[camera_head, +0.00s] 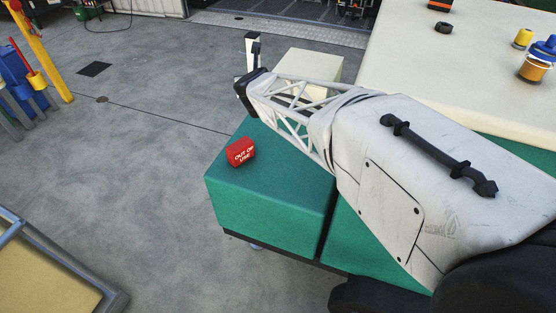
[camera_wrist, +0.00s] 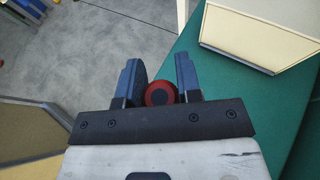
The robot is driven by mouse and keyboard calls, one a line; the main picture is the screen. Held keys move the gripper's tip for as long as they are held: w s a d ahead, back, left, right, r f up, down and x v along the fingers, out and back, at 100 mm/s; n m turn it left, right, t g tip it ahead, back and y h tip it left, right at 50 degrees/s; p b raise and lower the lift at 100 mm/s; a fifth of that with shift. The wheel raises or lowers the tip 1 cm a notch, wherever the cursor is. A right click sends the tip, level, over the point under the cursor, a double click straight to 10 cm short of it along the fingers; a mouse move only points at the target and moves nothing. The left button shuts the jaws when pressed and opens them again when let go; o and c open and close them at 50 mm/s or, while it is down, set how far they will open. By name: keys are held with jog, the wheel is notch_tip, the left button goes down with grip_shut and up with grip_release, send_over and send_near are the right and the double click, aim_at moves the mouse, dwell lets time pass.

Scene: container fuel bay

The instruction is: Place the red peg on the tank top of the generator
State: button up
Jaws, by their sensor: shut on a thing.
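In the wrist view, my gripper (camera_wrist: 160,75) has its two blue-grey fingers on either side of a round red thing with a dark centre, which looks like the red peg (camera_wrist: 159,94) seen end-on. It sits close to the palm, and its far part is hidden. The fingers are over the left edge of a green box top (camera_wrist: 235,105). In the head view, the green box (camera_head: 275,195) stands beneath my arm, and I cannot make out my fingers or the held peg clearly. I cannot tell which surface is the generator's tank top.
A red block lettered "OUT OF USE" (camera_head: 240,152) rests on the green box. A cream box (camera_head: 312,68) stands at its far end. A cream table (camera_head: 455,75) at the right holds several small items. A yellow post (camera_head: 43,50) stands left. Open floor lies between.

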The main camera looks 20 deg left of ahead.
jog(key=s+d+f+m+t+h, duration=0.1)
jog(key=s+d+f+m+h, duration=0.2)
jog(key=s+d+f, duration=0.6)
jog(key=s+d+f+m+t+h, duration=0.1)
jog(key=s+d+f+m+h, duration=0.2)
jog(key=s+d+f, duration=0.5)
jog(key=s+d+h, duration=0.1)
jog(key=s+d, duration=0.3)
jog(key=d, duration=0.1)
jog(key=shift+f+m+h, duration=0.3)
jog(key=shift+f+m, duration=0.1)
send_over(279, 170)
jog(key=shift+f, duration=0.75)
jog(key=shift+f, duration=1.75)
jog(key=shift+f, duration=0.1)
